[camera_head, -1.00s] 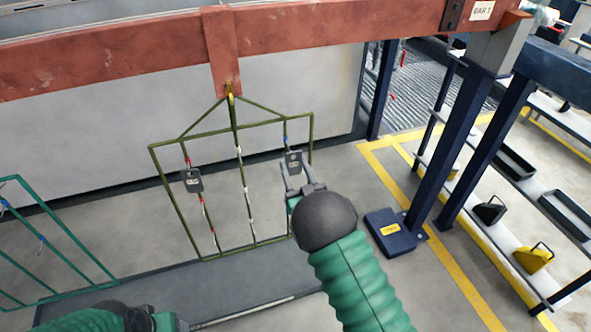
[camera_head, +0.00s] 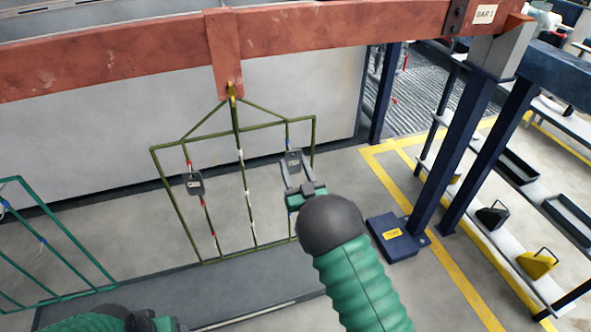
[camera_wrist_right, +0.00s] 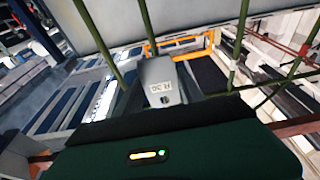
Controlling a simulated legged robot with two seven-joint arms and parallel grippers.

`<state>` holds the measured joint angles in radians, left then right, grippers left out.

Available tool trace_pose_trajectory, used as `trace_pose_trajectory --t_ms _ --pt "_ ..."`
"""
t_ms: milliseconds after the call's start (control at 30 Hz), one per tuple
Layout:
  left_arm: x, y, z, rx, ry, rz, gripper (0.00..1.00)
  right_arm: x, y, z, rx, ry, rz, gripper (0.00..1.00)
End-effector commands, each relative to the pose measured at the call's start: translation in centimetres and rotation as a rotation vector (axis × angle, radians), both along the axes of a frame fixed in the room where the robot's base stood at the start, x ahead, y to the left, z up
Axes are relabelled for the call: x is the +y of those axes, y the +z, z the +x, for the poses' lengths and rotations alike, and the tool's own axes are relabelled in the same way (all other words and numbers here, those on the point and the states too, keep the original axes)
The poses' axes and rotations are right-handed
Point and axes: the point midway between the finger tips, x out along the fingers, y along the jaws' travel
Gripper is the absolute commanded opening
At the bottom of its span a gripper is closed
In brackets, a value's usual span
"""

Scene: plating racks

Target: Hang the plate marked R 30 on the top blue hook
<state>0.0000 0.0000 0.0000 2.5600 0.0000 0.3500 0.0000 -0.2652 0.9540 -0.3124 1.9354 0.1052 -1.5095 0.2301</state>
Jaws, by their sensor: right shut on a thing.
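The top blue hook (camera_head: 287,139) is on the rack's right side, just above the plate. I cannot tell whether the plate's hole is on the hook. Part of my left arm shows at the bottom left, but its jaws are not clear.
Another grey plate (camera_head: 193,183) hangs on the left rod of the rack, by red marks. The rack hangs from a red beam (camera_head: 130,62). A second green rack (camera_head: 60,240) is at the far left. A blue post (camera_head: 450,140) and shelves (camera_head: 530,205) stand at the right.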

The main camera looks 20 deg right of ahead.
Motion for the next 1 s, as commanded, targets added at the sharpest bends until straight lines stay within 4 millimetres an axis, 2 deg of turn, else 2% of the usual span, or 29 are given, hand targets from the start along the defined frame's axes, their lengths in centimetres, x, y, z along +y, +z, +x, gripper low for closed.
trace_pose_trajectory --t_ms 1000 --pt "0.0 -1.0 0.0 0.0 0.0 0.0 0.7 0.0 -0.6 1.2 -0.001 0.0 0.0 0.0"
